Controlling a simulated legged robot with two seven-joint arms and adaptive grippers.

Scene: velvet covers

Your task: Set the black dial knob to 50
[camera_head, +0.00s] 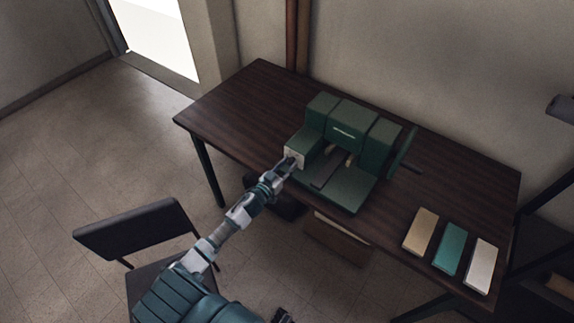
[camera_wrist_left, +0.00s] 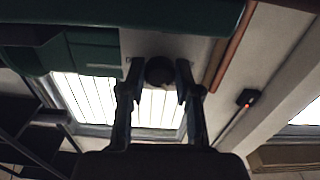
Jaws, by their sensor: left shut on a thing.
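The green machine (camera_head: 345,125) stands on the dark wooden desk. A pale plate (camera_head: 291,156) is on its left end, and my left gripper (camera_head: 295,163) is at this plate. In the left wrist view the black dial knob (camera_wrist_left: 159,70) sits between the two fingertips of my left gripper (camera_wrist_left: 160,80), which is shut on it. The pale plate (camera_wrist_left: 200,48) shows behind the knob. The knob is hidden by the fingers in the head view, and no scale marks or pointer can be read. A dark piece at the bottom edge of the head view may be part of my right gripper (camera_head: 283,315).
A tan block (camera_head: 421,232), a teal block (camera_head: 450,248) and a white block (camera_head: 481,266) lie at the right of the desk (camera_head: 230,105). A dark chair (camera_head: 135,228) stands at the left front. The desk's left part is clear.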

